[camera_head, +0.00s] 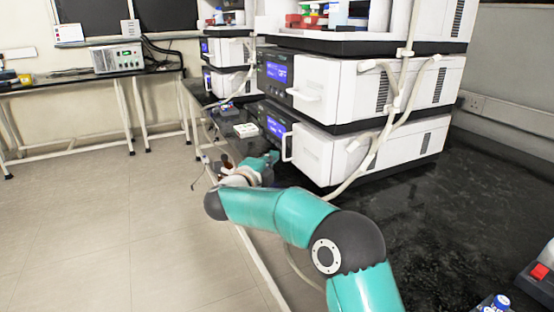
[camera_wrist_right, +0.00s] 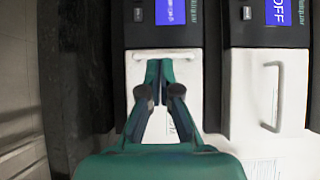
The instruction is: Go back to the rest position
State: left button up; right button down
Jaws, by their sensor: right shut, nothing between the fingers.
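My right gripper (camera_head: 270,158) is at the end of the teal arm, in front of the lower white unit (camera_head: 335,160) of the near stack. In the right wrist view the right gripper (camera_wrist_right: 159,66) has its two teal fingers together at the tips, with nothing between them. It points at the white front of a unit (camera_wrist_right: 190,72) with a blue screen. I cannot tell whether the fingertips touch that front. The lower unit's white door handle (camera_head: 286,147) is close beside the gripper. My left gripper is not in view.
An upper white unit (camera_head: 375,85) with its own handle (camera_head: 308,95) sits above the lower one. Pale tubes (camera_head: 385,125) hang down the stack's side. The black bench (camera_head: 440,215) is largely clear at right; a blue-capped bottle (camera_head: 499,302) stands at its front. Open floor lies left.

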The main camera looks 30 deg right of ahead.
jog(key=w+p+v, duration=0.1)
jog(key=v, duration=0.9)
jog(key=w+a+f+n+t+y, duration=0.2)
jog(key=a+f+n+y, duration=0.15)
jog(key=f+n, duration=0.4)
jog(key=w+a+f+n+t+y, duration=0.15)
jog(key=f+n+y, duration=0.3)
jog(key=f, duration=0.65)
jog(key=s+a+f+n+g+y, duration=0.25)
jog(key=s+f+n, duration=0.2)
jog(key=f, duration=0.35)
jog(key=s+a+f+n+g+y, duration=0.1)
jog(key=s+a+f+n+y, duration=0.25)
jog(key=s+f, duration=0.35)
jog(key=s+a+f+n+g+y, duration=0.25)
jog(key=s+f, duration=0.25)
jog(key=f, duration=0.4)
jog(key=s+a+f+n+g+y, duration=0.1)
jog(key=s+a+f+n+g, duration=0.15)
jog(key=s, duration=0.65)
jog(key=s+a+f+n+g+y, duration=0.2)
jog(key=s+a+f+g, duration=0.15)
jog(key=s, duration=0.65)
notch_tip(320, 180, up, 27)
jog(key=p, duration=2.7)
jog(key=shift+s+d+n, duration=0.35)
jog(key=shift+s+n, duration=0.05)
